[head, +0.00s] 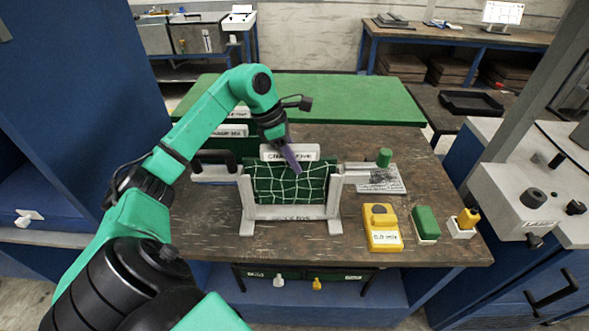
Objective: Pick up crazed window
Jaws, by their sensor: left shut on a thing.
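The crazed window (275,184) is a dark green pane crossed by white crack-like lines, with a pale label strip (273,153) along its top. It stands upright between the posts of a light grey stand (249,209) on the wooden table. My left gripper (293,160) reaches down from above and is shut on the pane's top edge, right of its middle. The fingers partly cover the label and a little of the pane. I cannot tell whether the pane's lower edge rests in the stand. My right gripper is not in view.
Behind the stand are more labelled strips (229,131) and a green board (345,98). To the right are a yellow block (382,232), a green block (426,222), a small yellow-topped piece (466,219) and a green knob (384,157). A black handle (214,158) is at left.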

